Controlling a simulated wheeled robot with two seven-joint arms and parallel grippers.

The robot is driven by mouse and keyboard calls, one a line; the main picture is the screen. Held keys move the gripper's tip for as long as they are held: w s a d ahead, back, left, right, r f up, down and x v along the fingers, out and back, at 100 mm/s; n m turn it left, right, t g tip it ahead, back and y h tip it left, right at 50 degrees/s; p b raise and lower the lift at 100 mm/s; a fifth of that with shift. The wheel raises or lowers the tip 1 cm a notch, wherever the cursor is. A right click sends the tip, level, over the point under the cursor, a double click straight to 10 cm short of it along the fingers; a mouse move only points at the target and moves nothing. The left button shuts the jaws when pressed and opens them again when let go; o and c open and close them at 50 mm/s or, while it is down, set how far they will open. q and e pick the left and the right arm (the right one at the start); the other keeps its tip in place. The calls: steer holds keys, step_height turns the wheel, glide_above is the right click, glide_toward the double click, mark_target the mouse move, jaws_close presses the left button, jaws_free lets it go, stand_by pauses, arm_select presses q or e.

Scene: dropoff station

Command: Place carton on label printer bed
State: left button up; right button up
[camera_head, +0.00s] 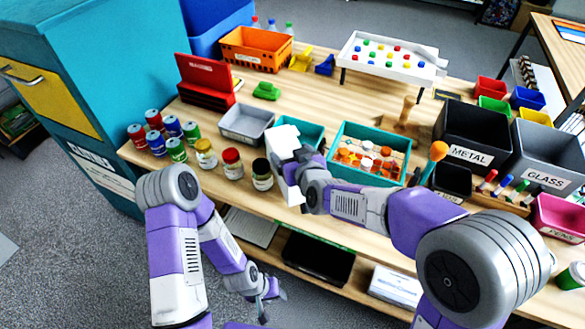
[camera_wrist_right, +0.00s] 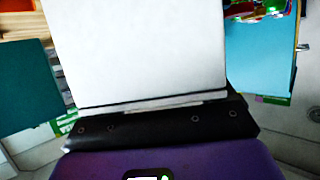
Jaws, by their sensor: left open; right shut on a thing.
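A plain white box-like thing, which I take for the carton (camera_head: 283,139), is at the front of the table in the head view. My right gripper (camera_head: 290,162) is shut on it, reaching in from the right and covering part of it. In the right wrist view the carton's flat white face (camera_wrist_right: 140,50) fills the middle, against the black jaw part of my right gripper (camera_wrist_right: 155,122). My left gripper (camera_head: 263,309) hangs low in front of the table, open and empty. I cannot pick out a label printer bed for certain.
Jars (camera_head: 231,164) and cans stand left of the carton, close to the table's front edge. A grey tray (camera_head: 246,137) and a teal tray of small items (camera_head: 342,135) flank it. Black METAL (camera_head: 470,138) and grey GLASS bins stand right. A lower shelf holds a white box (camera_head: 396,287).

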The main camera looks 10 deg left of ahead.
step_height(320, 180, down, 4)
steer(key=shift+f+b, duration=0.1)
steer(key=shift+b, duration=0.5)
steer(key=o, duration=1)
steer(key=shift+f, duration=0.15)
steer(key=o, duration=0.3)
